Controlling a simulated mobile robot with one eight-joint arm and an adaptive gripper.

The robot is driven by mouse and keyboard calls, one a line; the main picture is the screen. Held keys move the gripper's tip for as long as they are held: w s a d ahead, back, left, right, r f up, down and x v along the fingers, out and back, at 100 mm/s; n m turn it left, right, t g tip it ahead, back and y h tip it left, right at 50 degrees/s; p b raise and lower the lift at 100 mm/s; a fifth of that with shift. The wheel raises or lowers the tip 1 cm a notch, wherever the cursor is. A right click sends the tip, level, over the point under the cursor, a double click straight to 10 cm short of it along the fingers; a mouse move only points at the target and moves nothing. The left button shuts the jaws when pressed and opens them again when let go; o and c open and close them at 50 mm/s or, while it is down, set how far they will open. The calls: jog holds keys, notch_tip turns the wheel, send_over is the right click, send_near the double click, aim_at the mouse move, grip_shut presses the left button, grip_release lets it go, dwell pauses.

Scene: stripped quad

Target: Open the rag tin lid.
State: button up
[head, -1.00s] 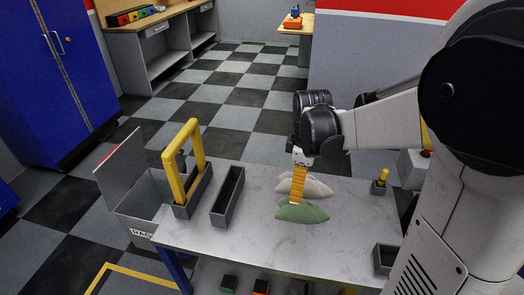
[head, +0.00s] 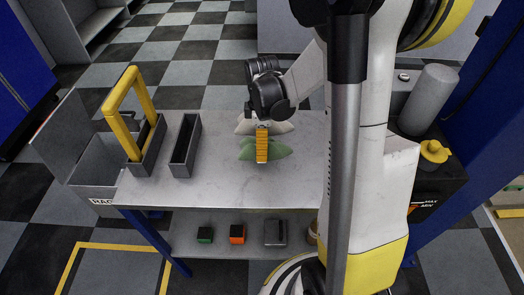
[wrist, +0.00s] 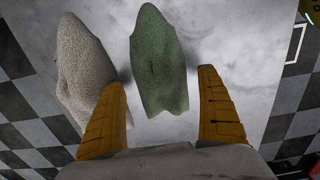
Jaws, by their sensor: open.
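The rag tin (head: 98,158) is a grey box with a partly visible "RAG" label, at the left end of the bench in the head view. Its lid (head: 62,128) is a flat grey panel standing raised and tilted at the tin's left side, so the tin's top is open. The tin is not in the wrist view. My gripper (head: 262,145) is over the bench, well to the right of the tin, near a green rag and a pale rag. In the wrist view its orange fingers (wrist: 160,82) are apart, with the green rag (wrist: 160,60) showing between them.
The pale rag (wrist: 78,65) lies beside the green one. A grey tray with a yellow handle (head: 146,150) and a narrow dark trough (head: 186,145) stand between the tin and my gripper. Small blocks sit on the lower shelf (head: 205,246).

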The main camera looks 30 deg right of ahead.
jog(key=shift+f, duration=0.15)
jog(key=c, duration=1.5)
jog(key=shift+c, duration=0.2)
